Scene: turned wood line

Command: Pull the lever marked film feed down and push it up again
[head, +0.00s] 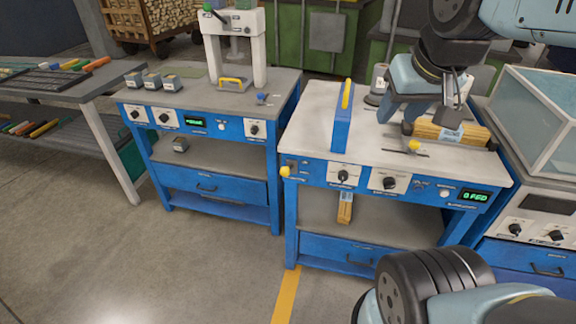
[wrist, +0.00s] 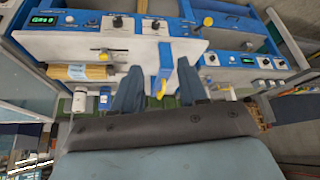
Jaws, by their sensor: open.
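The middle blue bench (head: 375,165) has two yellow-knobbed levers. One lever (head: 414,146) rises from a slot in its pale top; the other (head: 285,171) is at the left end of the front panel. Their markings are too small to read, so I cannot tell which is film feed. In the wrist view the top lever (wrist: 107,56) and the side lever (wrist: 208,21) both show. My gripper (head: 408,122) is over the bench top, behind the top lever and apart from both levers. Its fingers (wrist: 158,88) are spread and empty in the wrist view.
A blue upright with a yellow edge (head: 342,122) stands on the bench left of my gripper. A wrapped wood bundle (head: 455,134) lies to the right. The panel has dark knobs and a green display (head: 475,196). Another blue bench (head: 205,110) stands left across a gap.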

